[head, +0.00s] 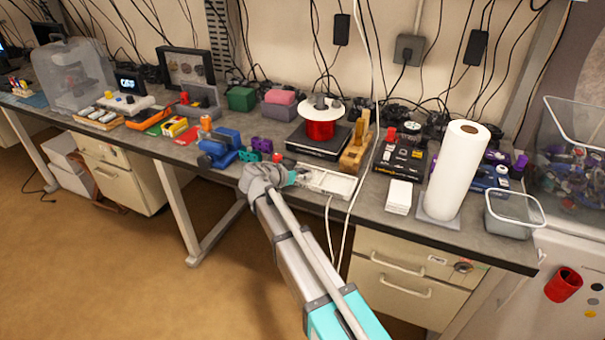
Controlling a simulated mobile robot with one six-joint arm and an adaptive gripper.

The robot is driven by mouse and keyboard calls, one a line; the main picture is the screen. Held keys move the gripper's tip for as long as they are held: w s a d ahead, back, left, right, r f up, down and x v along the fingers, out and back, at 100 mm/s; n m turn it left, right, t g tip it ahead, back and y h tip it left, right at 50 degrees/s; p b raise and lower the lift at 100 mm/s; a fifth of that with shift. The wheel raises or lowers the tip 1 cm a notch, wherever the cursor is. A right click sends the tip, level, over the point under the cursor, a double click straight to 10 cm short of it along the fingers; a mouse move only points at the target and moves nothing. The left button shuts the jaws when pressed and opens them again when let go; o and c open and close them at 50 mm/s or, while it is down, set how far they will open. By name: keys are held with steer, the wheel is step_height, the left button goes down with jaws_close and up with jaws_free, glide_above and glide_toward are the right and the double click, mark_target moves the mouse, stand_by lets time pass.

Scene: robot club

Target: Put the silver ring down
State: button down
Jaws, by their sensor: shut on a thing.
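My gripper (297,178) is at the front edge of the workbench (400,222), at the left end of a shallow white tray (328,183). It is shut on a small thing. The silver ring cannot be made out clearly at this size, and the fingers and wrist hide most of what is between them. I cannot tell whether the held thing touches the tray or the bench.
A blue vise-like tool (222,147) and small teal and purple parts stand left of my gripper. Behind are a red spool (321,130) and a wooden block (355,150). A white box (399,197) and paper roll (457,170) stand right. Cables hang near the tray.

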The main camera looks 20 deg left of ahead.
steer(key=shift+c, duration=1.4)
jaws_free()
steer(key=shift+f, duration=0.1)
steer(key=shift+r, duration=0.25)
steer(key=shift+s+a+r+p, duration=0.15)
steer(key=shift+s+p, duration=0.2)
steer(key=shift+p, duration=0.05)
steer(key=p+v, duration=0.4)
steer(key=v, duration=0.7)
steer(key=shift+s, duration=0.1)
